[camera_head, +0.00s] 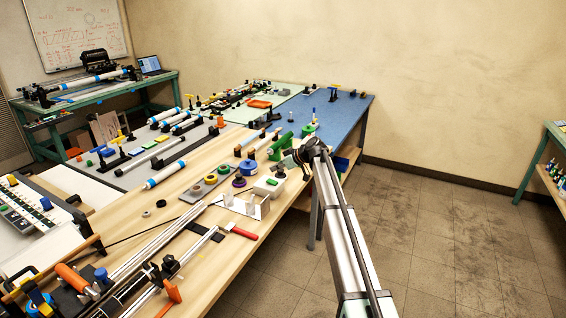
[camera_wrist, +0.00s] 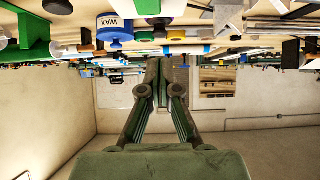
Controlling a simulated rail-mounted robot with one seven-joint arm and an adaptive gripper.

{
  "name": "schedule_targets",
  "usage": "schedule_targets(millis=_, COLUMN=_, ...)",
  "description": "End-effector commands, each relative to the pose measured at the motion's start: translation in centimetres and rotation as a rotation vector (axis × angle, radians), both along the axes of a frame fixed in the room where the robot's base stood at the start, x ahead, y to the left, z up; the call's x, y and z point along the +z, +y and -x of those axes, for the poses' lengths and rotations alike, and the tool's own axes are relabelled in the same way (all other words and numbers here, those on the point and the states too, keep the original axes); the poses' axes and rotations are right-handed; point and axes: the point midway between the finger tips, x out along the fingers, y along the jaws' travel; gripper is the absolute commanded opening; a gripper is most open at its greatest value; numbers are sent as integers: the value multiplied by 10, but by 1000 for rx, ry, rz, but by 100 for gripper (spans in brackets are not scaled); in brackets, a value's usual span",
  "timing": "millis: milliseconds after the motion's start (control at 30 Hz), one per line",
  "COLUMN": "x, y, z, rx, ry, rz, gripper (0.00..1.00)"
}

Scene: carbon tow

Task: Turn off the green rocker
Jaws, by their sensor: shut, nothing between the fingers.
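A small green piece (camera_head: 272,182), which looks like the green rocker, sits on top of a white box (camera_head: 263,189) near the right edge of the wooden table. Its tilt is too small to tell. My gripper (camera_head: 285,164) is just beyond and to the right of the box, above the table edge, with its end partly hidden by the arm. In the wrist view my gripper (camera_wrist: 159,66) is shut and empty, its two fingers together.
A blue tin marked WAX (camera_wrist: 115,27) and a green bracket (camera_wrist: 32,38) show upside down in the wrist view. A metal bracket (camera_head: 246,206) stands in front of the white box. A red-handled tool (camera_head: 244,233) lies nearby. Floor right of the table is clear.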

Motion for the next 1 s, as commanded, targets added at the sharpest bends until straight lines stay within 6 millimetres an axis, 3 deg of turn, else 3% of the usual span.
schedule_targets(millis=133, x=-14, y=22, z=-11, rx=2, ry=1, rz=0, gripper=0)
schedule_targets(millis=400, x=-48, y=25, z=-12, rx=-1, ry=1, rz=-1, gripper=0)
schedule_targets(millis=900, x=-56, y=25, z=-13, rx=-1, ry=-1, rz=0, gripper=0)
schedule_targets(millis=1000, x=-57, y=16, z=-16, rx=-10, ry=6, rz=12, gripper=0)
